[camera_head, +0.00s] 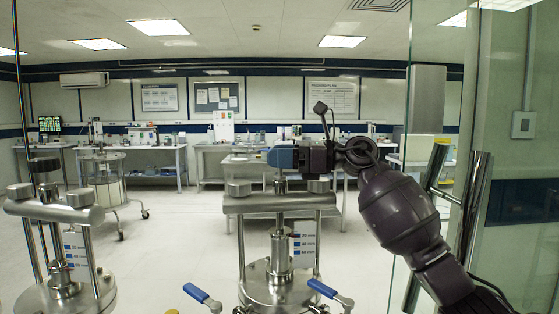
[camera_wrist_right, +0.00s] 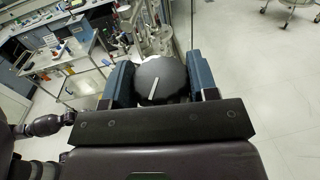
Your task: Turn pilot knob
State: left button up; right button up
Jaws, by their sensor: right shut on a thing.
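The pilot knob (camera_wrist_right: 158,82) is a round black knob with a white pointer line, seen from above in the right wrist view. The line slants slightly, its top end leaning right. My right gripper (camera_wrist_right: 161,76) has one blue finger on each side of the knob and is shut on it. In the head view my right gripper (camera_head: 283,157) reaches in from the right above the middle steel column; its blue fingers hide the knob there. My left gripper is not in view.
The middle column has a steel crossbar (camera_head: 265,203) and round base (camera_head: 278,286). A similar column (camera_head: 55,207) stands at left. Blue-handled levers (camera_head: 197,293) are at the front. A glass panel (camera_head: 430,120) with steel handles is at right.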

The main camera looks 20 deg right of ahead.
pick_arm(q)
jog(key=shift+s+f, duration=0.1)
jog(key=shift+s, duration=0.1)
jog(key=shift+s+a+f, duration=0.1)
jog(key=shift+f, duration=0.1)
pick_arm(e)
jog(key=o, duration=0.9)
jog(key=shift+r, duration=0.25)
notch_tip(320, 180, up, 9)
jog(key=p, duration=0.4)
jog(key=shift+s+r, duration=0.1)
jog(key=shift+r, duration=0.1)
pick_arm(q)
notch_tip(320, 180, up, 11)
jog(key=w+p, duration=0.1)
jog(key=p, duration=0.5)
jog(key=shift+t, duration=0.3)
pick_arm(e)
notch_tip(320, 180, up, 10)
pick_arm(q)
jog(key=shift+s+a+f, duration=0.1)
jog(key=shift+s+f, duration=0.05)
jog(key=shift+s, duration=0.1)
